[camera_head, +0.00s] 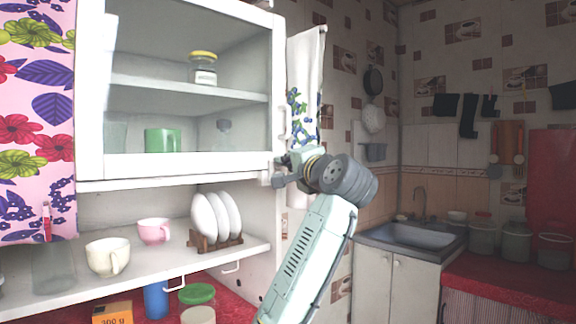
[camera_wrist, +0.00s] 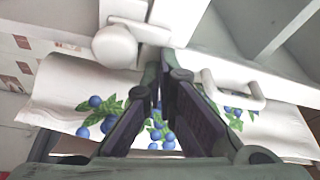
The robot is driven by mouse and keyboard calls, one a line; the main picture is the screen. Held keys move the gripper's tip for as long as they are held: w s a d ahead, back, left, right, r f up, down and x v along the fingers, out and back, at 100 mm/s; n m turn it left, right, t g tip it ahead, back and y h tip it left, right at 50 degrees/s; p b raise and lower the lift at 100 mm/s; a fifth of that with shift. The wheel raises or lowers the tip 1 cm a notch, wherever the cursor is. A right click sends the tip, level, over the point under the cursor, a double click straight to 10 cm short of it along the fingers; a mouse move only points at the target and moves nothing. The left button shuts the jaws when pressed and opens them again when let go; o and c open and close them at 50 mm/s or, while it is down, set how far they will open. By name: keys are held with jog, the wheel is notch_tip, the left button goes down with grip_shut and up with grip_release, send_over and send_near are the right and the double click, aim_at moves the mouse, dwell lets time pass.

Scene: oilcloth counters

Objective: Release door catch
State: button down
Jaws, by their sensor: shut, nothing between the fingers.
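The white wall cabinet's glass-fronted door (camera_head: 176,165) appears closed in the head view. In the wrist view, the catch (camera_wrist: 150,32) is a white bar with a round knob at its left end, on the door's edge. The white door handle (camera_wrist: 234,92) is to the right of it, and the handle also shows in the head view (camera_head: 282,122). My gripper (camera_wrist: 166,72) is shut and empty, its fingertips just below the catch; I cannot tell whether they touch it. In the head view my gripper (camera_head: 287,162) is at the door's lower right corner, partly hidden by my wrist.
A white towel with blueberries (camera_head: 308,85) hangs right behind my gripper. Under the cabinet, a shelf (camera_head: 190,265) holds cups and a plate rack (camera_head: 216,242). Behind the glass are a jar (camera_head: 203,72) and a green container (camera_head: 162,140). A sink (camera_head: 412,236) is at right.

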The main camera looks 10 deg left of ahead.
aim_at(260, 158)
jog(key=shift+n+b, duration=0.3)
jog(key=n+b, duration=0.1)
jog(key=n, duration=0.1)
jog(key=s+n+y+b, duration=0.1)
jog(key=n, duration=0.1)
jog(key=shift+s+a+r+y, duration=0.1)
jog(key=shift+a+y, duration=0.2)
jog(key=shift+a, duration=0.1)
jog(key=shift+s+a+r+b, duration=0.1)
jog(key=shift+s+a+b, duration=0.2)
jog(key=shift+b, duration=0.2)
jog(key=n, duration=0.2)
jog(key=s+n+y+b, duration=0.1)
jog(key=n, duration=0.1)
jog(key=n+y, duration=0.1)
jog(key=n, duration=0.1)
jog(key=shift+s+a+f+g, duration=0.2)
jog(key=shift+a+g, duration=0.1)
jog(key=shift+a, duration=0.05)
jog(key=n, duration=0.2)
jog(key=n+g+y, duration=0.1)
jog(key=s+n+y+b, duration=0.1)
jog(key=n, duration=0.1)
jog(key=shift+a+f+n, duration=0.3)
jog(key=shift+a+f, duration=0.05)
jog(key=shift+a, duration=0.05)
jog(key=shift+g, duration=0.4)
jog(key=shift+s+r, duration=0.1)
